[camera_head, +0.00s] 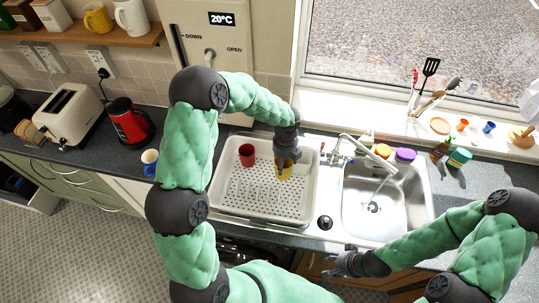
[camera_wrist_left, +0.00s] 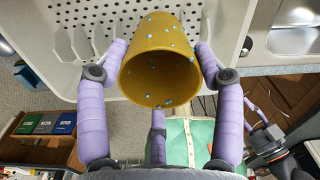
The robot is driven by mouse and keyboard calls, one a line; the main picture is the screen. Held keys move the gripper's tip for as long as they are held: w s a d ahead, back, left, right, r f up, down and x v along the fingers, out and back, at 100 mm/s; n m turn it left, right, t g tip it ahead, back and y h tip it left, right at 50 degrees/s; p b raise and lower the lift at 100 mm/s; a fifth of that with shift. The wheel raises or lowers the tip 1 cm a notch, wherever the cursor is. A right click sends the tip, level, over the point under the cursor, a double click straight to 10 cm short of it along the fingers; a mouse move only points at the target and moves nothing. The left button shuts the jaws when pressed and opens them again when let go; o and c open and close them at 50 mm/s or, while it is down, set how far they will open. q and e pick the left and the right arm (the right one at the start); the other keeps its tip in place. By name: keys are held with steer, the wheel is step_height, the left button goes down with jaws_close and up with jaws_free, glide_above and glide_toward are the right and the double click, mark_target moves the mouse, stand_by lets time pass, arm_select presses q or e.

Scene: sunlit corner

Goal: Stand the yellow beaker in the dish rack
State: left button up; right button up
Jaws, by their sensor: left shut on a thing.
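The yellow beaker (camera_head: 284,172) is between the fingers of my left gripper (camera_head: 286,160), over the right part of the white dish rack (camera_head: 226,205). In the left wrist view my left gripper (camera_wrist_left: 160,75) is shut around the sides of the speckled yellow beaker (camera_wrist_left: 160,65), whose open mouth faces the camera. I cannot tell whether its base touches the rack floor. A red beaker (camera_head: 246,155) stands in the rack to the left. My right gripper (camera_head: 338,264) is empty, its fingers apart, in front of the counter's edge below the sink.
The metal sink (camera_head: 365,208) with its tap (camera_head: 352,143) is right of the rack. The front of the rack floor is clear.

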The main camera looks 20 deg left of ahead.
arm_select(q)
steer(key=w+a+f+p, duration=0.1)
steer(key=w+a+f, duration=0.1)
steer(key=a+f, duration=0.1)
steer(key=w+a+f+p, duration=0.2)
steer(key=w+f, duration=0.1)
steer(key=f, duration=0.2)
steer(key=w+a+f+p, duration=0.1)
steer(key=w+a+f, duration=0.2)
steer(key=f, duration=0.1)
steer(key=shift+w+a, duration=0.15)
steer(key=shift+a, duration=0.15)
steer(key=shift+f, duration=0.15)
steer(key=o, duration=1.1)
